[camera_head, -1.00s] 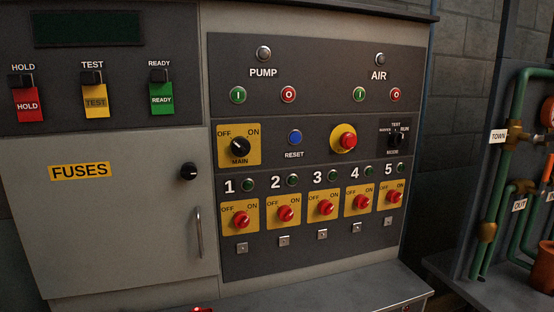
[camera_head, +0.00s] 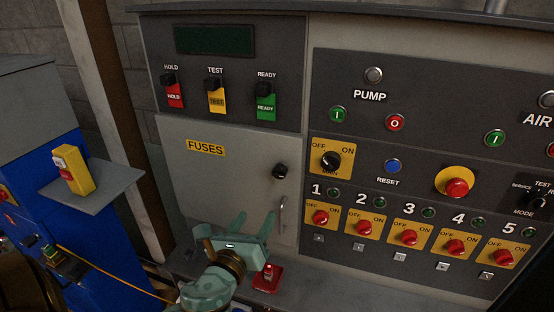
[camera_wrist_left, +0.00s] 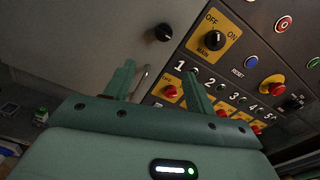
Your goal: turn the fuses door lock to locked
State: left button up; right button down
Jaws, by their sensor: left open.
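The fuses door (camera_head: 225,190) is a grey panel with a yellow FUSES label, and it looks closed. Its lock is a round black knob (camera_head: 280,171) at the door's right side, above a vertical handle (camera_head: 282,215). The knob also shows in the left wrist view (camera_wrist_left: 163,32), above and beyond the fingers. My left gripper (camera_head: 240,225) is open and empty, below and left of the knob in the head view and apart from it. In the left wrist view the gripper (camera_wrist_left: 158,85) has its fingers spread. My right gripper is not in view.
Right of the door is a panel with the MAIN switch (camera_head: 331,161), buttons and red numbered switches. A red object (camera_head: 267,278) sits on the ledge below the door. A blue cabinet with a shelf (camera_head: 92,190) holding a yellow box stands at left.

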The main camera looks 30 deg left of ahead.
aim_at(278, 175)
pick_arm(q)
jog(key=x, duration=0.5)
jog(key=r+x, duration=0.1)
jog(key=x, duration=1)
jog(key=shift+w+r+p, duration=0.1)
jog(key=shift+r+p, duration=0.15)
jog(key=shift+p, duration=0.15)
jog(key=c, duration=1)
